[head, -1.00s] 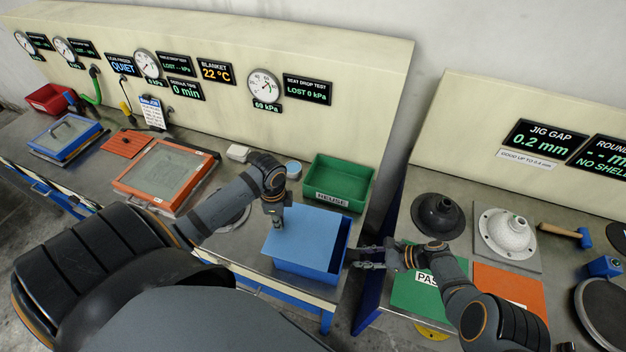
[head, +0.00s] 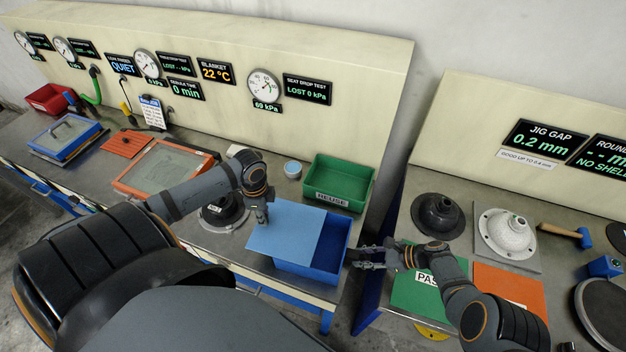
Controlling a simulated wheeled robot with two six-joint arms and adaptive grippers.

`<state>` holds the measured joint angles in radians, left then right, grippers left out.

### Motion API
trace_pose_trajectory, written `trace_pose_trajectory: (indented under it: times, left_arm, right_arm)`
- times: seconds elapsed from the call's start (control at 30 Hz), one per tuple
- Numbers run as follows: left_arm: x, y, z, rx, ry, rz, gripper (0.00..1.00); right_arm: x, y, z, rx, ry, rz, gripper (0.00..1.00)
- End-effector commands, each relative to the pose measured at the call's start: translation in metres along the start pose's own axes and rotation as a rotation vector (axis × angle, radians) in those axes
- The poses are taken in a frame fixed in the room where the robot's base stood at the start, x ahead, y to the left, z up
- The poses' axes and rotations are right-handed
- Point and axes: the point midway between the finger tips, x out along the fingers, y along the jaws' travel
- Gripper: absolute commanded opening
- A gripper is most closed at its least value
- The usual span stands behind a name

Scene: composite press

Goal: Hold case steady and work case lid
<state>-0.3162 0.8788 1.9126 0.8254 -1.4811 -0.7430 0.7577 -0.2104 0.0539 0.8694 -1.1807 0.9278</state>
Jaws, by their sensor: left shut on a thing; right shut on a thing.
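The blue case (head: 318,262) stands at the front edge of the left bench. Its light blue lid (head: 288,232) lies across the top, shifted left, so the case's right part is open and its dark blue inside shows. My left gripper (head: 262,218) points down at the lid's left back part and is shut on the lid. My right gripper (head: 362,256) is at the case's right side, shut on the case wall; the exact contact is small in the picture.
A green REUSE bin (head: 338,183) stands behind the case. A small light blue-topped cup (head: 293,169) and a black dome part (head: 222,212) are close to my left arm. A gap separates the two benches. Black (head: 438,214) and white (head: 506,232) domes stand on the right bench.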

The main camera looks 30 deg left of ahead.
Motion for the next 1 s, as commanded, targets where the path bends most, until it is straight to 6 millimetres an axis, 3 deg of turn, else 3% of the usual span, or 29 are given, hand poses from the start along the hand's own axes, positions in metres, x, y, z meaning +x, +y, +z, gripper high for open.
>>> trace_pose_trajectory:
  times: [1.0]
  left_arm:
    - [0.0, -0.013, 0.052, 0.001, -0.007, 0.002, 0.0]
  right_arm:
    - [-0.001, -0.001, -0.002, 0.001, 0.004, -0.003, 0.0]
